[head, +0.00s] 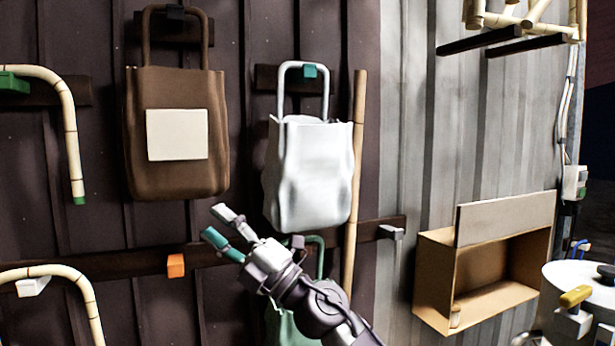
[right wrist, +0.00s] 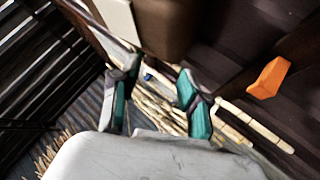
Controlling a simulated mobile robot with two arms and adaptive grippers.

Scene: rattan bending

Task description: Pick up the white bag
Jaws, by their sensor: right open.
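The white bag (head: 308,175) hangs upright by its handle from a teal-tipped hook (head: 309,71) on the dark panelled wall in the head view. My right gripper (head: 215,223) is open and empty, just left of and below the bag's lower left edge, apart from it in the picture. Its teal-padded fingers point up and left, away from the bag. In the right wrist view the open fingers (right wrist: 158,88) have nothing between them but background, and I cannot make out the white bag there. My left gripper is not in view.
A brown bag (head: 175,100) with a pale label hangs left of the white one. A bamboo pole (head: 355,190) stands close on its right. A green bag (head: 285,325) hangs below, partly behind my right arm. An orange block (head: 176,266) and an open box (head: 432,280) are on the walls.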

